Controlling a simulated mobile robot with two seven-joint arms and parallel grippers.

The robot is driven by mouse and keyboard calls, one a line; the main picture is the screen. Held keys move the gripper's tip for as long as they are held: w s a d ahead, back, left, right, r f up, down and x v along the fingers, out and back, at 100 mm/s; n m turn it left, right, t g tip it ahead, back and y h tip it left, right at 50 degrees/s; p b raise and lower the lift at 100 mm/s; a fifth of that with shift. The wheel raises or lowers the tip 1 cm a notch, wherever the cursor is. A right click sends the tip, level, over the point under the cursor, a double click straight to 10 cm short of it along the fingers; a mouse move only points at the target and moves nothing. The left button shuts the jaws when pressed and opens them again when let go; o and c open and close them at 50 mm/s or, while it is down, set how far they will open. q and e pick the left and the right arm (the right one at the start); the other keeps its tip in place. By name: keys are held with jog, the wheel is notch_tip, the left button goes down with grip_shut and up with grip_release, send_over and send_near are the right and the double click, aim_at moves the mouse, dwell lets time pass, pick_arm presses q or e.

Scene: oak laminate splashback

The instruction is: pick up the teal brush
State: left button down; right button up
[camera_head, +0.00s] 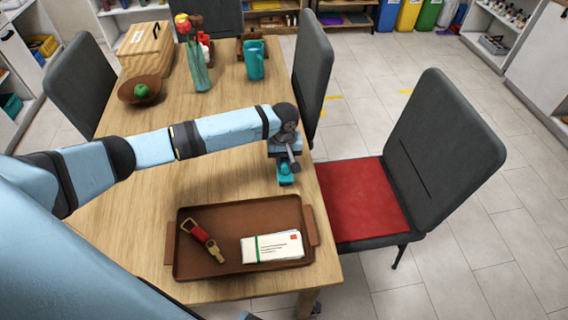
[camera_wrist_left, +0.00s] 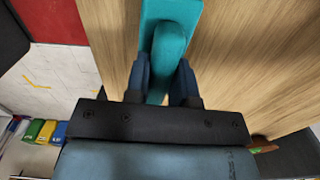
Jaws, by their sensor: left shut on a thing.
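The teal brush (camera_head: 286,178) is at the right side of the wooden table, under my left gripper (camera_head: 287,163). In the left wrist view the brush (camera_wrist_left: 168,45) has a rounded handle on a flat teal base, and the fingers of my left gripper (camera_wrist_left: 165,80) close on that handle from both sides. The fingers hide part of the handle. Whether the base touches the table top is hard to tell. My right gripper does not show.
A brown tray (camera_head: 188,262) with a red strap (camera_head: 196,231) and white envelopes (camera_head: 272,247) lies at the front. A red-seated chair (camera_head: 360,200) stands close at the right edge.

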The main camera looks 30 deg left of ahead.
pick_arm(q)
notch_tip(320, 180, up, 17)
dwell(0.4)
jog(key=c, duration=1.7)
grip_release()
jog(key=shift+c, duration=0.2)
jog(key=shift+p, duration=0.3)
jog(key=shift+c, duration=0.3)
